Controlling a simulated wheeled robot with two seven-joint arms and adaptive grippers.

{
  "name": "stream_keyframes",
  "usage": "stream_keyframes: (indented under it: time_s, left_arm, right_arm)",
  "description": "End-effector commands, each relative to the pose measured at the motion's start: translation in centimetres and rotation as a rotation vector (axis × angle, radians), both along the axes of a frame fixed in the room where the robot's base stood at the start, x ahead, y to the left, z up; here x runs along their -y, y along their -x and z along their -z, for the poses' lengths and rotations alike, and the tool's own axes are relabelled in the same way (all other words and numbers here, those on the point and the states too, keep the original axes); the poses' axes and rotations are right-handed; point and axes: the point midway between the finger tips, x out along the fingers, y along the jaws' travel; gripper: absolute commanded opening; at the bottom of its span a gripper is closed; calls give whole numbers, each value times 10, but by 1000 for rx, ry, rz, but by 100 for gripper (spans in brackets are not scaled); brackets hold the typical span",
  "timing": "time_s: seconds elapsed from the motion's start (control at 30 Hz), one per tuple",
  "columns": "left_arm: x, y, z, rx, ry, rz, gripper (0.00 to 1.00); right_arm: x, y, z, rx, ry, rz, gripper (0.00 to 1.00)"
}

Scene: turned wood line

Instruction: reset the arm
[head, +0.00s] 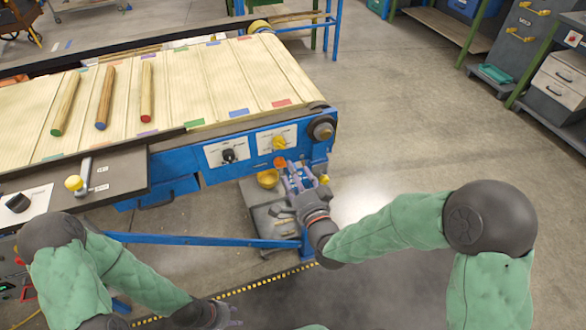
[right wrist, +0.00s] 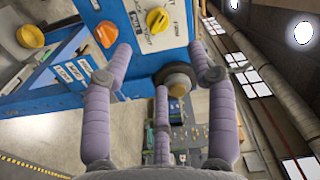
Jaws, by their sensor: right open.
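My right gripper (head: 297,176) is in front of the blue end of the conveyor (head: 190,162), below its control plates. In the right wrist view its fingers (right wrist: 160,58) are spread, with nothing between them. A yellow knob (head: 279,143) on a white plate also shows in the right wrist view (right wrist: 157,20), beyond the fingers. An orange round part (head: 280,162) sits below it, near the left finger in the right wrist view (right wrist: 106,33). My left gripper (head: 226,316) is low at the bottom edge, partly out of frame, and its opening is unclear.
Three wooden rods (head: 105,97) with coloured ends lie on the ribbed belt (head: 205,78). A black knob (head: 228,155) and a yellow-ended lever (head: 76,183) are to the left. A yellow cup (head: 268,179) is by the grey cabinet (head: 270,215). Floor (head: 400,120) at right is clear.

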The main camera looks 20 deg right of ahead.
Motion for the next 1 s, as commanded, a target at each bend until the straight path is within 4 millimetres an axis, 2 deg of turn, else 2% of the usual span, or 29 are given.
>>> stream_keyframes:
  time_s: [0.47,0.6,0.67,0.77,1.0]
  left_arm:
    - [0,0,0,0,0,0,40]
    - [0,0,-1,0,0,0,40]
    - [0,0,-3,0,0,0,40]
    - [0,0,-6,0,0,0,40]
    - [0,0,-16,0,0,0,40]
  right_arm:
    - [0,0,0,0,0,0,58]
    - [-1,-1,7,-28,15,-5,58]
    - [-2,-2,16,-64,34,-13,58]
    - [-6,-3,40,-160,87,-37,58]
    - [-18,6,115,-435,245,-147,58]
